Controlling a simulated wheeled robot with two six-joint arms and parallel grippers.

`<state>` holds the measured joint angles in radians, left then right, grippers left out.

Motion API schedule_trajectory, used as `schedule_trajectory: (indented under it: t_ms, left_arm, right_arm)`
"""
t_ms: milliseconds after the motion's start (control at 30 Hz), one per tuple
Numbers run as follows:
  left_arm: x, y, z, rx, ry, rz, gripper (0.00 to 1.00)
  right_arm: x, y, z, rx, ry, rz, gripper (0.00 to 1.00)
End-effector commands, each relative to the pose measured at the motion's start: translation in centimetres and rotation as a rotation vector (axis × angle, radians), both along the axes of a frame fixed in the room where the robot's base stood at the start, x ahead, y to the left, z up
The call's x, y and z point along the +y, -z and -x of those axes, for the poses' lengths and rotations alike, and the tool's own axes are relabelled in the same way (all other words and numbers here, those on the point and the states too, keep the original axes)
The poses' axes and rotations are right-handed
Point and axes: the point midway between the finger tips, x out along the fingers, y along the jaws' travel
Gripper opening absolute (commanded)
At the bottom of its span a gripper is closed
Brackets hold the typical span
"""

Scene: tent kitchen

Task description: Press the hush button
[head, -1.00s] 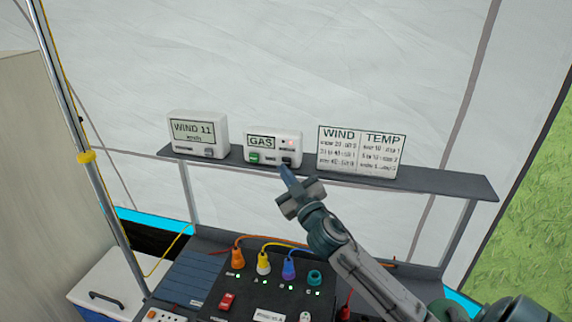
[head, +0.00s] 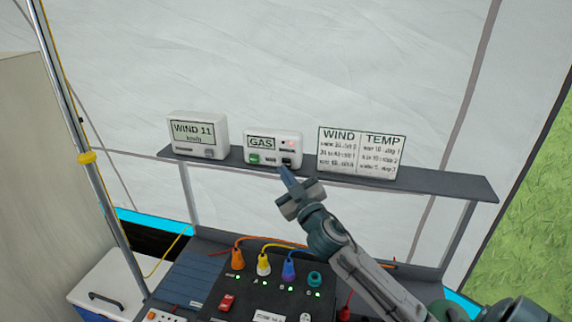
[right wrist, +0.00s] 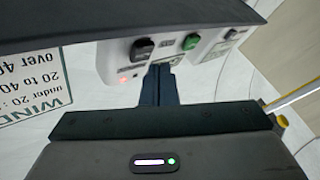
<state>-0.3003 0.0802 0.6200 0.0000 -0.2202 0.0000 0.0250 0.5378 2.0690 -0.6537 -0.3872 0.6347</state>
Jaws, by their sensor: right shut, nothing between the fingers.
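The white GAS box (head: 273,142) stands on the dark shelf. Its front has a green button (head: 254,158), a dark button (head: 287,160) and a lit red light (head: 290,144). The small labels by the buttons are too blurred to read, so I cannot tell which is the hush button. My right gripper (head: 287,173) is shut and empty, its tips just below and in front of the dark button. In the right wrist view, the box is upside down, the fingertips (right wrist: 160,72) lie near the dark button (right wrist: 143,48), and the green button (right wrist: 190,42) is farther right. Contact cannot be told. My left gripper is out of view.
A WIND display box (head: 197,135) stands left of the GAS box, and a WIND/TEMP card (head: 361,152) stands to its right on the shelf (head: 440,183). Below is a dark panel (head: 250,300) with coloured plugs and cables. A pole (head: 95,175) rises at left.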

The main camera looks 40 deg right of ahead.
Motion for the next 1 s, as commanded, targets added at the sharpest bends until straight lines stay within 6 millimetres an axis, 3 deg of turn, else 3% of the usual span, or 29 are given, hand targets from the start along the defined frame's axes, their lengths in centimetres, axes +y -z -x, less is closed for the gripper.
schedule_trajectory:
  t_ms: [1000]
  left_arm:
    - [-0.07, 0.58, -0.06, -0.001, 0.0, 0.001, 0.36]
  right_arm:
    - [-0.55, 0.05, -0.47, -0.001, 0.0, 0.001, 0.0]
